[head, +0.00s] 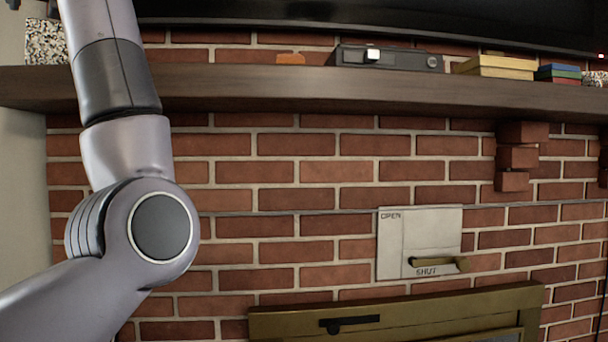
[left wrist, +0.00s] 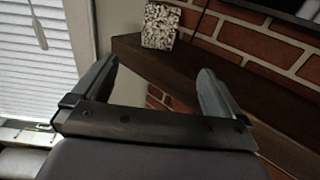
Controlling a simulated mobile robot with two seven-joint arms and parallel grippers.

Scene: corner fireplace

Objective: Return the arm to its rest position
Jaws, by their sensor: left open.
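My left arm (head: 135,160) rises on the left of the head view, in front of the brick wall and mantel. Its upper part leaves the top of the picture, so the gripper is outside that view. In the left wrist view my left gripper (left wrist: 155,90) is open, with its two fingers wide apart and nothing between them. The end of the wooden mantel shelf (left wrist: 185,70) lies beyond the fingers. My right gripper is in neither view.
The mantel (head: 270,90) holds a dark box (head: 388,58), a yellow box (head: 495,66) and a speckled block (left wrist: 161,25). A damper plate (head: 405,230) with a lever is on the brick wall above the brass fireplace frame (head: 285,325). Window blinds (left wrist: 35,50) are at left.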

